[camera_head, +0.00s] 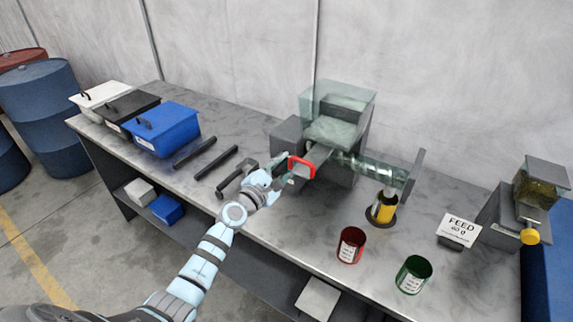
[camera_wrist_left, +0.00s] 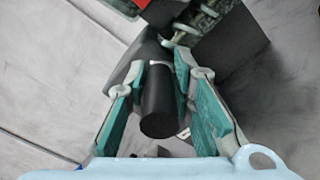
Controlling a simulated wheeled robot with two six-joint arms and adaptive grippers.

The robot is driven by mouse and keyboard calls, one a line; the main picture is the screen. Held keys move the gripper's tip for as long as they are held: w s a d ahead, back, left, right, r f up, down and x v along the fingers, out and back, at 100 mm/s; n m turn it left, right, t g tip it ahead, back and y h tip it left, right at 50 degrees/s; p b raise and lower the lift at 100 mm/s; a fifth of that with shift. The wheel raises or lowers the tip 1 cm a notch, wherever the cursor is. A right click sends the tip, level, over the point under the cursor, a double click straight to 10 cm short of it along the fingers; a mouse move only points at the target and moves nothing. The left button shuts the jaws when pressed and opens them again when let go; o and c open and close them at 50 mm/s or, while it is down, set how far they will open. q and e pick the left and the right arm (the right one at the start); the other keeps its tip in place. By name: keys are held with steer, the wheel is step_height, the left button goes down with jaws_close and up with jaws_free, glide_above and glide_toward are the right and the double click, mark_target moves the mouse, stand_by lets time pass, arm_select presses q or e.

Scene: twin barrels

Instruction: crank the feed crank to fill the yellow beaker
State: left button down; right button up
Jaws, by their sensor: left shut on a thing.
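The feed machine has a clear hopper (camera_head: 337,105) and a clear tube (camera_head: 375,171) with a spiral inside. The yellow beaker (camera_head: 383,211) stands upright on a dark round pad under the tube's outlet end. My left gripper (camera_head: 279,174) is at the near left side of the machine. In the left wrist view, its teal fingers (camera_wrist_left: 168,85) are shut around the dark cylindrical handle of the feed crank (camera_wrist_left: 158,108). In the head view my gripper mostly hides this handle. The beaker's fill level is not clear. My right gripper is not in view.
A red beaker (camera_head: 351,246) and a green beaker (camera_head: 413,275) stand near the front edge. A FEED sign (camera_head: 460,229) and a dispenser with a yellow knob (camera_head: 530,236) are at right. Dark bars (camera_head: 216,162) and lidded bins (camera_head: 161,129) lie at left.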

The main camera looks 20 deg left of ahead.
arm_select(q)
steer(key=shift+s+f, duration=0.1)
steer(key=shift+f, duration=0.1)
steer(key=c, duration=1.7)
jaws_free()
steer(key=shift+o, duration=1.3)
steer(key=shift+r, duration=0.1)
steer(key=s+a, duration=0.1)
steer(key=s, duration=1.1)
steer(key=shift+a, duration=0.4)
steer(key=shift+w, duration=0.1)
